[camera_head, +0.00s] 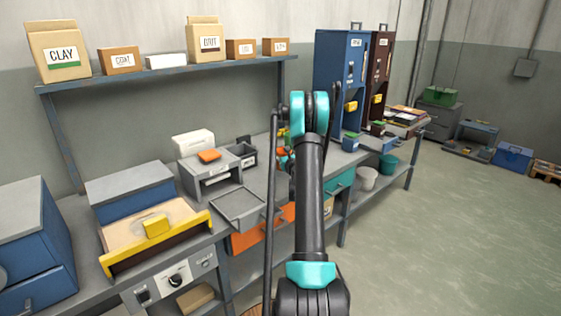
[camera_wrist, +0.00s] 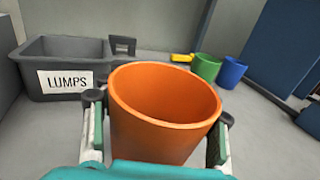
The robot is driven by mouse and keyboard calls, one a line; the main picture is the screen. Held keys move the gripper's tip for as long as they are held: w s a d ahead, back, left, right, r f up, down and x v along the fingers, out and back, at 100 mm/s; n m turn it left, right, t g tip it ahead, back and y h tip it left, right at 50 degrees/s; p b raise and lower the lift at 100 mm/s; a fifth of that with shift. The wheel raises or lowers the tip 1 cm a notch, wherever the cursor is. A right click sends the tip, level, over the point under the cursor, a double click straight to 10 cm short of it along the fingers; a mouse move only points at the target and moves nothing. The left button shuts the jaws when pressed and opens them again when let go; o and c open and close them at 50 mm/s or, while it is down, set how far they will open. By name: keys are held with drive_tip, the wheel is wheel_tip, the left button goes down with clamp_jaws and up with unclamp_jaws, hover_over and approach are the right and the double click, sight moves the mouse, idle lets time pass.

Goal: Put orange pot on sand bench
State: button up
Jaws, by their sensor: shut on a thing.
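The orange pot (camera_wrist: 150,138) fills the middle of the wrist view, upright and open at the top, its inside bare as far as I see. My gripper (camera_wrist: 160,112) is shut on it, with one finger on each side. In the head view my arm hides most of the gripper and pot; a bit of orange shows beside the arm. I cannot tell whether the pot's base touches the bench. A sandy-topped unit with a yellow front edge (camera_head: 158,247) and a yellow block on it stands at the left; no label names it the sand bench.
A grey bin marked LUMPS (camera_wrist: 70,85) stands left of the pot. A green pot (camera_wrist: 207,68) and a blue pot (camera_wrist: 232,72) stand behind, to the right. A grey machine with an open tray (camera_head: 238,207) lies between the sandy unit and my arm. Blue and dark dispensers (camera_head: 338,75) stand behind.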

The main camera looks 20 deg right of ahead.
drive_tip(key=shift+f, duration=2.2)
drive_tip(key=shift+f, duration=0.15)
drive_tip(key=o, duration=1.5)
drive_tip(key=shift+r, duration=0.2)
